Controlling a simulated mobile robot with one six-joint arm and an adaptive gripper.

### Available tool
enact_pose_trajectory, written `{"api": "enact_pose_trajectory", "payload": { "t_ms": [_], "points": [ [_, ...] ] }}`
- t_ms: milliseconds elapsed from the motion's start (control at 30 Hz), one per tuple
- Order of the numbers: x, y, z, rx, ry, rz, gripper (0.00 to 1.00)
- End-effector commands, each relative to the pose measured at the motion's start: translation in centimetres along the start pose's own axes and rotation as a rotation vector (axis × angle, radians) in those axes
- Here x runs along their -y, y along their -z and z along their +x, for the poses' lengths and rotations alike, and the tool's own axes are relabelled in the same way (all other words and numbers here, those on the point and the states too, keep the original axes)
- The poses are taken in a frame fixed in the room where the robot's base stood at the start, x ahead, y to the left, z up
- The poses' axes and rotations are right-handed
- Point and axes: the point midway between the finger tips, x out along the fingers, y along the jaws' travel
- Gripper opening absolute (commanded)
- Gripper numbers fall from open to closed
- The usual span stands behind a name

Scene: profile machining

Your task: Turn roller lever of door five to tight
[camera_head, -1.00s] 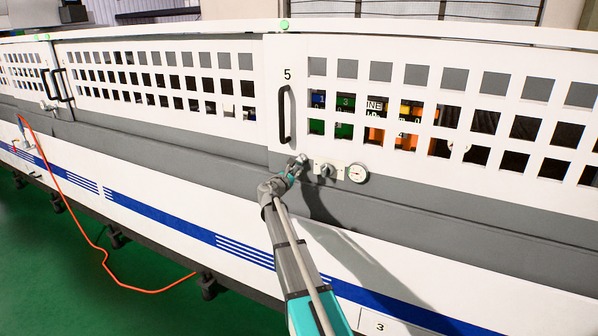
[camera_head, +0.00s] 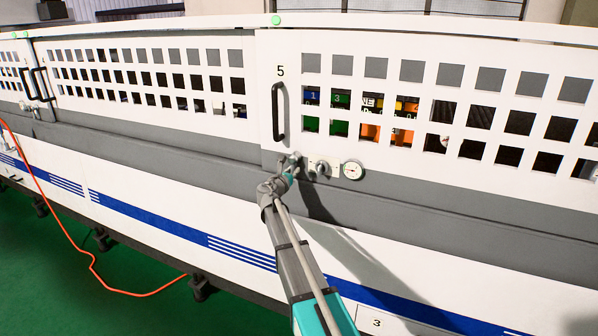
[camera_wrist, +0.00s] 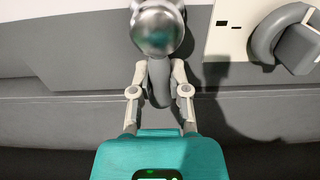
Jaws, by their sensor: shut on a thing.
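Door five (camera_head: 262,95) is a white panel with square openings, marked "5" above a black upright handle. Its roller lever (camera_head: 296,156) sits at the lower left corner of the door, below the handle. In the wrist view the lever (camera_wrist: 158,88) is a grey arm hanging down from a shiny round metal head at the top of the picture. My gripper (camera_head: 290,168) is at the lever. In the wrist view my gripper (camera_wrist: 159,72) has one finger on each side of the grey arm and is shut on it. The fingers cover the arm's sides.
Right of the lever are a knob (camera_head: 321,168) on a pale plate and a round gauge (camera_head: 352,170). The knob (camera_wrist: 299,48) also shows close by in the wrist view. A grey ledge (camera_head: 430,205) runs beneath the door. An orange hose (camera_head: 66,228) hangs at the left.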

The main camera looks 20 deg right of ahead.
Motion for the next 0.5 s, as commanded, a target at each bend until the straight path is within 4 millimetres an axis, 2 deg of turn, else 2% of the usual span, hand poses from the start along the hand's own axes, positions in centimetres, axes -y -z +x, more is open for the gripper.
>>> {"api": "enact_pose_trajectory", "payload": {
  "t_ms": [433, 467, 500],
  "points": [
    [-0.96, -0.07, -0.37, 0.002, -0.010, -0.012, 0.00],
    [-1.00, -0.06, -0.40, 0.002, -0.010, -0.011, 0.26],
    [-1.05, -0.06, -0.44, 0.002, -0.011, -0.011, 0.33]
  ]
}}
